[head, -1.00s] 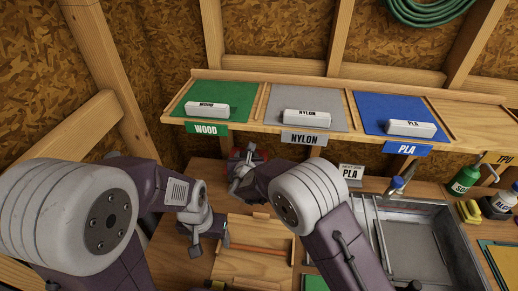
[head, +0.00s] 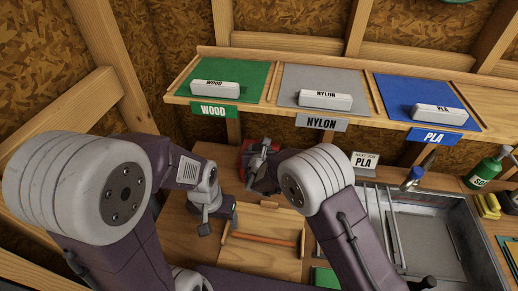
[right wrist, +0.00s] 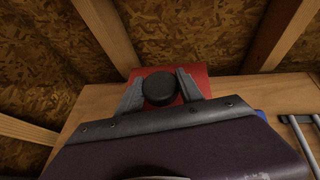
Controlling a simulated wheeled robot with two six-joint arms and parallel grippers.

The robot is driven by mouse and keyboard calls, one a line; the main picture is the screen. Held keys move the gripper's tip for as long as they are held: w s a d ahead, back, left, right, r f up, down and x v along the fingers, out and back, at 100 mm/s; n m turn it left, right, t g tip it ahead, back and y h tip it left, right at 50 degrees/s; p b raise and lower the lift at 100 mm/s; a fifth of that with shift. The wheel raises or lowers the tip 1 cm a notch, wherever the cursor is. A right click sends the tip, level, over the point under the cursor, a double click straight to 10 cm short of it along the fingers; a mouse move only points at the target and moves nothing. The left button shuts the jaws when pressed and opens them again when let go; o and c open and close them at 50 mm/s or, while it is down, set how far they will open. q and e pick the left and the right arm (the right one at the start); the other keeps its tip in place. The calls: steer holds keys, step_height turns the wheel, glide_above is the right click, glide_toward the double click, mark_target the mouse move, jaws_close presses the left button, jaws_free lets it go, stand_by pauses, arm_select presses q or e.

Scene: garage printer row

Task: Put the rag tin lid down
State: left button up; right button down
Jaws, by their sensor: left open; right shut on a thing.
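A red rag tin lid with a black round knob (right wrist: 159,89) is in the right wrist view, with its red top (right wrist: 198,77) behind and beside the knob. My right gripper (right wrist: 160,92) is shut on the knob. In the head view, red parts (head: 246,152) show at the back of the bench, partly hidden by my right gripper (head: 259,158). I cannot tell whether these are the lid, the tin or both, nor whether the lid rests on anything. My left gripper (head: 219,222) is open and empty over the bench, left of a wooden tray.
The wooden tray (head: 262,252) with a brown bar lies in front. A grey metal basin (head: 480,262) is at right, with a green bottle (head: 484,170) behind it. A shelf with WOOD, NYLON and PLA mats (head: 320,85) overhangs the back. Bare bench shows around my left gripper.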

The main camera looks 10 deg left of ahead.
steer(key=shift+s+d+b, duration=0.25)
steer(key=shift+s+b, duration=0.05)
steer(key=c, duration=1.2)
jaws_free()
steer(key=shift+f, duration=0.1)
steer(key=o, duration=0.5)
steer(key=shift+w+a, duration=0.15)
steer(key=shift+w, duration=0.1)
steer(key=shift+c, duration=0.2)
steer(key=shift+s, duration=0.1)
steer(key=shift+s+r+p, duration=0.1)
steer(key=shift+r+p, duration=0.35)
steer(key=shift+p, duration=0.05)
steer(key=v, duration=1.1)
steer(key=shift+s, duration=0.35)
steer(key=shift+d, duration=0.2)
